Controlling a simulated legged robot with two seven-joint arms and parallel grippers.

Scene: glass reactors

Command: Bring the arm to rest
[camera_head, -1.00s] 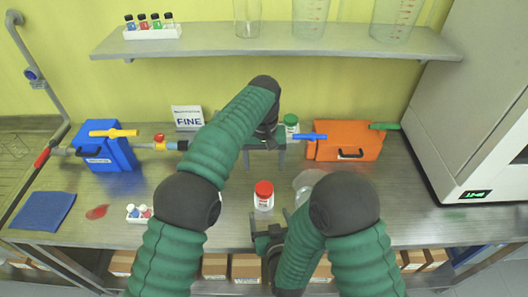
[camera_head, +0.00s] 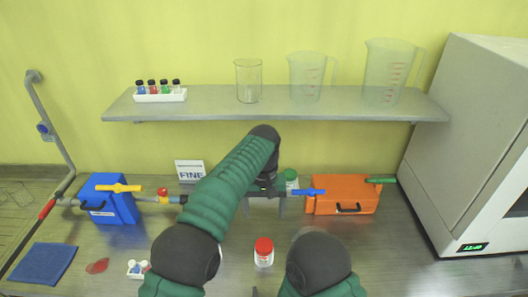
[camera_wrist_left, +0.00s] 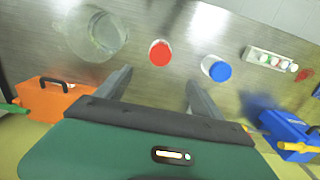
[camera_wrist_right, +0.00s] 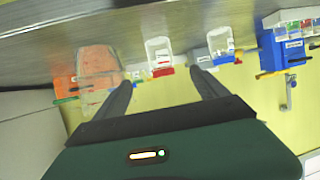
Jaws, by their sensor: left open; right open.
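My left gripper (camera_head: 266,190) hangs over the back of the bench in the head view, partly hidden by its own arm. In the left wrist view its two fingers (camera_wrist_left: 157,86) are spread with nothing between them. A red-capped jar (camera_head: 264,254) stands on the bench in front of the left gripper. It also shows beyond the fingers in the left wrist view (camera_wrist_left: 160,53), beside a blue-capped jar (camera_wrist_left: 216,68).
A blue box (camera_head: 112,203) with a yellow handle stands left, an orange box (camera_head: 343,196) right. A green-capped jar (camera_head: 290,179) is close to the left gripper. The shelf (camera_head: 220,108) above holds glassware and a vial rack. A large white machine (camera_head: 460,150) bounds the right side.

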